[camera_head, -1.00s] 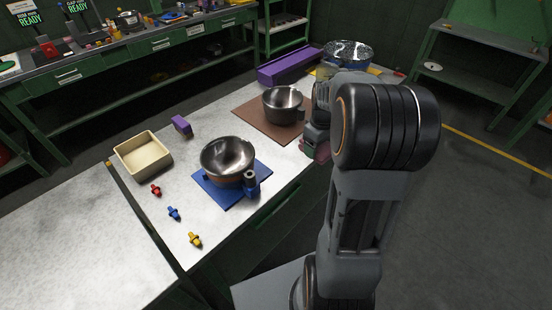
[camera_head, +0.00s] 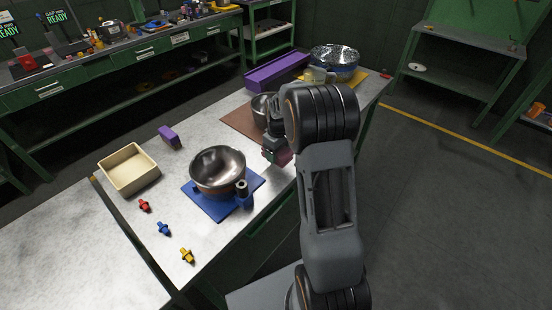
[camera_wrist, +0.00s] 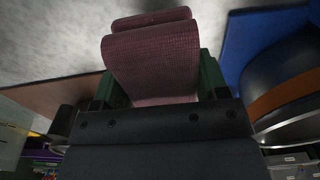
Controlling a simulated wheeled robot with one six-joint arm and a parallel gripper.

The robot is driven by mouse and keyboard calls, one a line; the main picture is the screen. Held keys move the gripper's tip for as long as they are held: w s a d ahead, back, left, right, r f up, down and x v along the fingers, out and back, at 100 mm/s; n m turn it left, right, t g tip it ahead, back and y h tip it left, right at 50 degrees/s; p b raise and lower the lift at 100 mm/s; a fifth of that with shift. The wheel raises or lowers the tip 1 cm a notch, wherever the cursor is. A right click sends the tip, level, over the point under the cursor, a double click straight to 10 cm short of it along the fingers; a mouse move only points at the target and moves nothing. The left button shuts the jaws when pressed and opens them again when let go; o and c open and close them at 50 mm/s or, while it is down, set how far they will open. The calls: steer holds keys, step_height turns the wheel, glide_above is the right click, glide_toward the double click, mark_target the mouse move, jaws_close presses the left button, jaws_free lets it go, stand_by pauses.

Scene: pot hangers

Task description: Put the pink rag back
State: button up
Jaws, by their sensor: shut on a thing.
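The pink rag (camera_wrist: 155,60) is folded over and held between the green fingers of my gripper (camera_wrist: 160,88) in the wrist view. In the head view the rag (camera_head: 284,157) shows as a small dark pink patch beneath my gripper (camera_head: 274,153). My gripper is shut on it near the table's front edge, right of the blue mat and near the brown mat. Grey tabletop lies behind the rag in the wrist view. The arm hides part of the table there.
A steel pot (camera_head: 217,170) stands on a blue mat (camera_head: 211,207). Another pot (camera_head: 262,108) stands on a brown mat (camera_head: 238,121), partly behind my arm. A beige bin (camera_head: 129,169), purple block (camera_head: 169,136) and coloured pegs (camera_head: 187,255) lie left. A foil-covered pot (camera_head: 335,60) stands at the far end.

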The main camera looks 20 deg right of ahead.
steer(key=shift+w+a+f, duration=0.1)
steer(key=shift+w+f, duration=0.05)
steer(key=shift+f, duration=0.15)
steer(key=shift+w+a+f, duration=0.1)
steer(key=shift+f, duration=0.8)
steer(key=shift+w+a+f, duration=0.1)
steer(key=shift+f, duration=0.8)
steer(key=shift+d, duration=0.1)
